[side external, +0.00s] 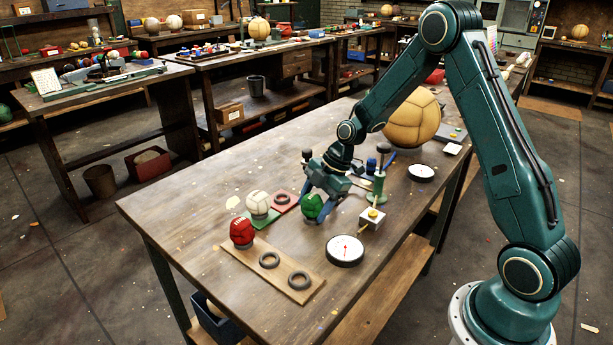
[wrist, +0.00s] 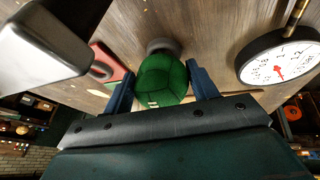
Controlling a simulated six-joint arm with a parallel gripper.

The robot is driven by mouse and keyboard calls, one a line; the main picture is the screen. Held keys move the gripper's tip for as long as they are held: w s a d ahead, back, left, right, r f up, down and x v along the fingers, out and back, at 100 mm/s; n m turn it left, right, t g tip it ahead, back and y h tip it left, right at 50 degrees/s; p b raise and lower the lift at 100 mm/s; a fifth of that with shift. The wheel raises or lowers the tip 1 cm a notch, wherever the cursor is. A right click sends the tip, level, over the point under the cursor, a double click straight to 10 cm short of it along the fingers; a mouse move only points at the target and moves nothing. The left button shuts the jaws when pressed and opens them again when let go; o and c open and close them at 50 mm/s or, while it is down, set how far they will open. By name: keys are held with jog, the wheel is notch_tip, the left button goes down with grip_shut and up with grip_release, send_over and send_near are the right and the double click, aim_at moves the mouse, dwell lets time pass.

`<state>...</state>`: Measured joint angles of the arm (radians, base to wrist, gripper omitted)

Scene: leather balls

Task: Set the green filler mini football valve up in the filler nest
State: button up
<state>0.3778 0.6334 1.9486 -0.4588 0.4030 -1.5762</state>
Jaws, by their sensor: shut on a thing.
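The green mini football (side external: 313,206) is between the blue fingers of my gripper (side external: 325,207), low over the middle of the workbench. In the wrist view the green ball (wrist: 163,80) sits between both fingertips of my gripper (wrist: 162,85), which is shut on it. A small pale mark shows on its side near the palm; I cannot tell if it is the valve. A grey ring-like piece (wrist: 162,45) shows just past the ball, partly hidden by it. A tan board (side external: 283,273) bears a red ball (side external: 241,232) and two empty dark rings (side external: 269,260). I cannot tell which holder is the filler nest.
A white ball (side external: 258,204) stands on a green plate beside a red plate (side external: 285,206) with a dark ring. A round dial gauge (side external: 345,250) lies right of the green ball. A green pump-like stand (side external: 379,187) and a large tan ball (side external: 412,120) stand behind.

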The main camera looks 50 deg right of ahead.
jog(key=shift+f, duration=0.25)
jog(key=shift+f, duration=0.15)
jog(key=o, duration=1)
jog(key=shift+o, duration=0.2)
jog(key=v, duration=1.2)
jog(key=shift+a+r, duration=0.1)
jog(key=shift+r, duration=0.1)
